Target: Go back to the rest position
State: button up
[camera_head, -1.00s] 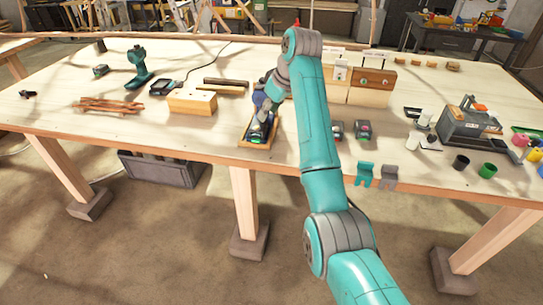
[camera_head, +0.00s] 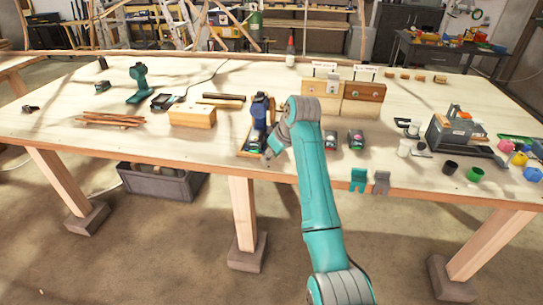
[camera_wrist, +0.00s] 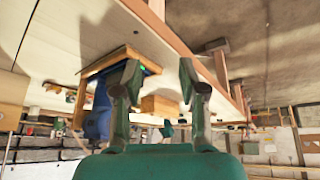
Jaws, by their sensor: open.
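My gripper (camera_head: 268,154) is near the table's front edge, just in front of a small wooden tray (camera_head: 243,152), partly hidden by my own arm. In the wrist view my gripper (camera_wrist: 158,80) has its two fingers spread, with nothing between them. A blue tool (camera_head: 259,108) stands upright at the tray. The blue tool (camera_wrist: 100,115) and the tray's wooden edge (camera_wrist: 98,68) also show beyond the left finger in the wrist view, where the scene looks tilted.
The workbench (camera_head: 80,145) holds a wood block (camera_head: 192,117), laths (camera_head: 110,119), a teal drill (camera_head: 138,82), a wooden stand (camera_head: 362,92), a grey machine (camera_head: 457,130) and several cups. A grey crate (camera_head: 160,182) lies under it. The bench's front left is clear.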

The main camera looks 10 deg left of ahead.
jog(key=s+d+f+m+t, duration=0.1)
jog(key=s+d+f, duration=0.2)
jog(key=f, duration=0.4)
jog(key=s+d+f+m+t, duration=0.1)
jog(key=s+d+f, duration=0.2)
jog(key=f, duration=0.5)
jog(key=s+d+f+m+t, duration=0.1)
jog(key=s+d+f, duration=0.2)
jog(key=f, duration=0.4)
jog(key=s+d+f+m+t+h, duration=0.1)
jog(key=s+d+f+m, duration=0.1)
jog(key=s+d+f, duration=0.45)
jog(key=s+d+f+m+t+h, duration=0.15)
jog(key=s+f, duration=0.25)
jog(key=s, duration=0.6)
jog(key=s+d+r+m+t, duration=0.15)
jog(key=s+d, duration=0.25)
jog(key=s, duration=0.7)
jog(key=s+d+r+m+t, duration=0.15)
jog(key=s+d, duration=0.25)
jog(key=s, duration=0.6)
jog(key=s+d+r+m+t+h, duration=0.1)
jog(key=s+d+r+t+h, duration=0.1)
jog(key=s+r, duration=1.5)
jog(key=shift+s+d+r, duration=0.25)
jog(key=shift+d+r, duration=0.3)
jog(key=shift+r, duration=0.3)
